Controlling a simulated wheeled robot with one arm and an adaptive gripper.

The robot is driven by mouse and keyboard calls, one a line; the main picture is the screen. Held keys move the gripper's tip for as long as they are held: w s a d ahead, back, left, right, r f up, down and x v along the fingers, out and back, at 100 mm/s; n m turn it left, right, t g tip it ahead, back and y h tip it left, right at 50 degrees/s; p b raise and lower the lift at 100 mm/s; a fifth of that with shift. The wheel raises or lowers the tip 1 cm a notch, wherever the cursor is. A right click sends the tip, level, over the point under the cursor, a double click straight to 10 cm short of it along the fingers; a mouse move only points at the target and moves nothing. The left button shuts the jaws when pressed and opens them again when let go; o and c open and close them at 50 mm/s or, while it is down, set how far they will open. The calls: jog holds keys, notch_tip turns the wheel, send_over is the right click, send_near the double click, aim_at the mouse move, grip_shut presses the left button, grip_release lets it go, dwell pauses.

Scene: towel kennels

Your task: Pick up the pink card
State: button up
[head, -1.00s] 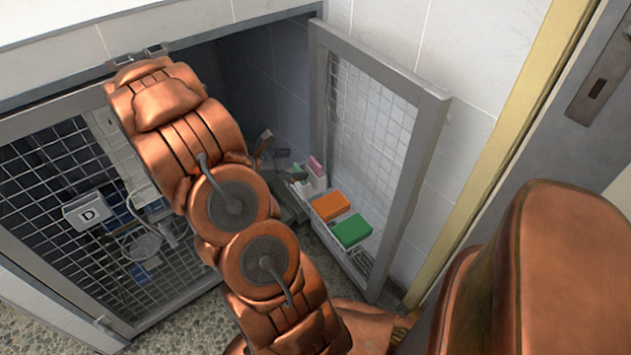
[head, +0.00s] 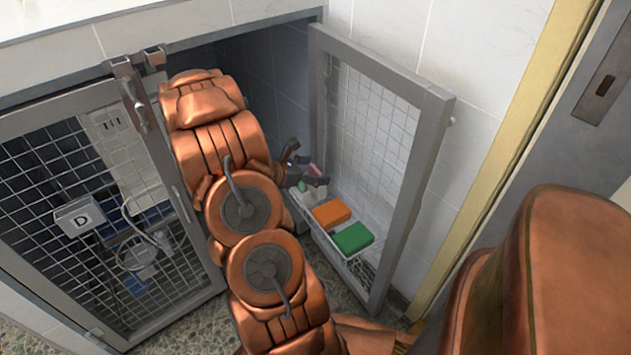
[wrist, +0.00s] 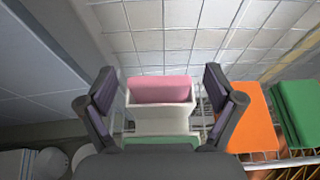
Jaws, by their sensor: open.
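The pink card (wrist: 160,89) stands in a small white holder (wrist: 160,118) in the wrist view, its upper part showing above the holder's rim. My gripper (wrist: 160,85) is open, with one finger to each side of the holder and card. I cannot tell how far the fingertips are from the card. In the head view my gripper (head: 305,166) is inside the open kennel door, above the wire basket (head: 352,262). Only a small bit of the pink card (head: 312,171) shows there, mostly hidden by my gripper.
An orange box (head: 331,213) and a green box (head: 352,237) sit in the basket to the right of the holder. The open mesh door (head: 410,170) stands close on the right. A closed mesh door with a box marked D (head: 80,220) is on the left.

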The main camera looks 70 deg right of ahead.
jog(key=c, duration=1.2)
jog(key=shift+o, duration=0.2)
jog(key=shift+r, duration=0.1)
